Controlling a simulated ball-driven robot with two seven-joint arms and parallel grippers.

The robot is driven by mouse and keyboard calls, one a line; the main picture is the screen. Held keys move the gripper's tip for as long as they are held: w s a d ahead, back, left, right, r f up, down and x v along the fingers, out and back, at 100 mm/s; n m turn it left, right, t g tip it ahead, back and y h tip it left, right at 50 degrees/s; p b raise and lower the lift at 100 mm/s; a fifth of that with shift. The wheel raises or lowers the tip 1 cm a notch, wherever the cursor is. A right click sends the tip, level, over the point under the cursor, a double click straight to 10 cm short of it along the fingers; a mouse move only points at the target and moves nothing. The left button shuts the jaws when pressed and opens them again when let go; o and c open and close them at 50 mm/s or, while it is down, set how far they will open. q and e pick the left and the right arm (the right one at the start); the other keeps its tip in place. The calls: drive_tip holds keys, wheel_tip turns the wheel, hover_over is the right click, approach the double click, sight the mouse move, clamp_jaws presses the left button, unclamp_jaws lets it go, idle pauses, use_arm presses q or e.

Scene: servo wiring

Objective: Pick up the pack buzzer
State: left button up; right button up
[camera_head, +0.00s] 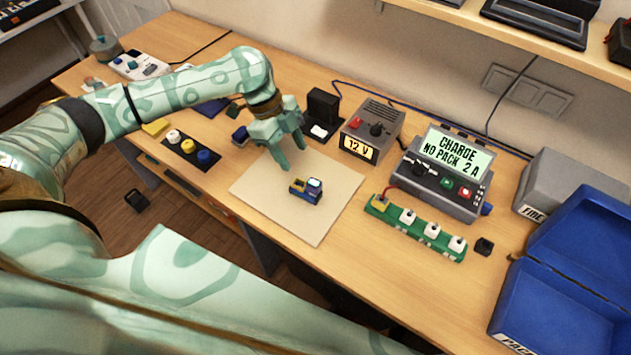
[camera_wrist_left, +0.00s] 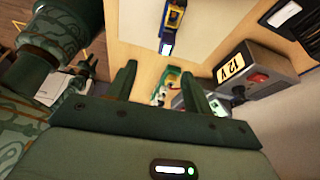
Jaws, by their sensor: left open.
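A small blue device with a yellow end and a pale lit face, which looks like the pack buzzer (camera_head: 306,190), lies on the cream mat (camera_head: 337,208). It also shows at the top of the left wrist view (camera_wrist_left: 172,24), beyond the fingertips. My left gripper (camera_head: 292,156) is open and empty above the far part of the mat, up and left of the device and apart from it. Its two fingers show in the left wrist view (camera_wrist_left: 159,84) with a gap between them. My right gripper cannot be made out.
A 12 V supply (camera_head: 371,130) and a charger reading "NO PACK" (camera_head: 440,173) stand right of the mat. A green strip with white plugs (camera_head: 415,228) lies before the charger. A black tray of coloured knobs (camera_head: 190,148) is left. An open blue box (camera_head: 565,270) stands far right.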

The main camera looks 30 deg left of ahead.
use_arm(q)
approach(313, 182)
drive_tip(key=x, duration=0.4)
drive_tip(key=b+x, duration=0.1)
drive_tip(key=shift+s+d+f, duration=0.1)
drive_tip(key=shift+s+f, duration=0.15)
drive_tip(key=shift+s, duration=0.05)
drive_tip(key=x, duration=0.5)
drive_tip(key=shift+w+f+b, duration=0.1)
drive_tip(key=shift+w+b, duration=0.2)
drive_tip(key=shift+b, duration=0.1)
use_arm(e)
drive_tip(key=shift+s+d+f, duration=0.15)
drive_tip(key=shift+s+f, duration=0.05)
drive_tip(key=shift+f, duration=0.85)
use_arm(q)
drive_tip(key=c, duration=1.1)
